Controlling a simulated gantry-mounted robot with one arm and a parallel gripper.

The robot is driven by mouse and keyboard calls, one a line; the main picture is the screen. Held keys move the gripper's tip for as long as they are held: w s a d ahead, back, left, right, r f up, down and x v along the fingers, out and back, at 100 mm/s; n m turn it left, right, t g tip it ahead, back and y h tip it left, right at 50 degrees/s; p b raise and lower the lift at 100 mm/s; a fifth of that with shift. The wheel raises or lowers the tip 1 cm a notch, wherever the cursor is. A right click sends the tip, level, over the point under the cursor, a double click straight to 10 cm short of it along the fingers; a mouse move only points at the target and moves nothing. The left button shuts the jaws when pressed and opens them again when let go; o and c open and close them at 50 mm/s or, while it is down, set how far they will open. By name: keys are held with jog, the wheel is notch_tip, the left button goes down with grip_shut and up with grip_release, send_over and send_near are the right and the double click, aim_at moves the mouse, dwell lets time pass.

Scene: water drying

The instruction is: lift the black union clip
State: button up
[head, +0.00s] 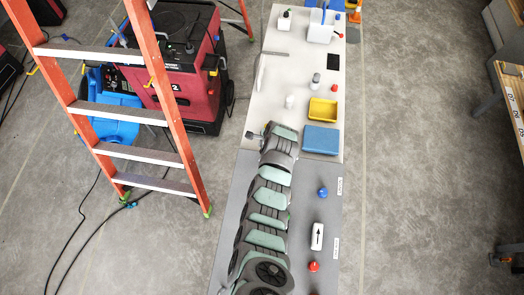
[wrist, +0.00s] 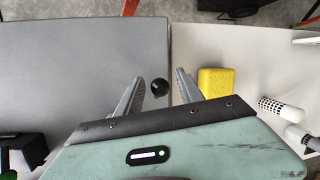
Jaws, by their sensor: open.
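A small round black piece (wrist: 160,87), which looks like the black union clip, lies on the grey surface beside its seam with the white one. In the wrist view my gripper (wrist: 157,77) is open, with one finger on each side of the piece. The fingers look apart from it, and I cannot tell how high they are above the surface. In the head view my gripper (head: 252,134) is at the left edge of the bench, near the seam. The clip cannot be made out there.
A yellow sponge-like block (wrist: 215,82) lies close to the right finger. A white perforated cylinder (wrist: 280,107) lies farther right. In the head view a yellow tray (head: 322,109) and a blue block (head: 320,140) are on the white surface. An orange ladder (head: 160,90) stands left of the bench.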

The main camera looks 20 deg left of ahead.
jog(key=b+v, duration=0.2)
jog(key=v, duration=0.8)
jog(key=shift+r, duration=0.25)
jog(key=shift+d, duration=0.1)
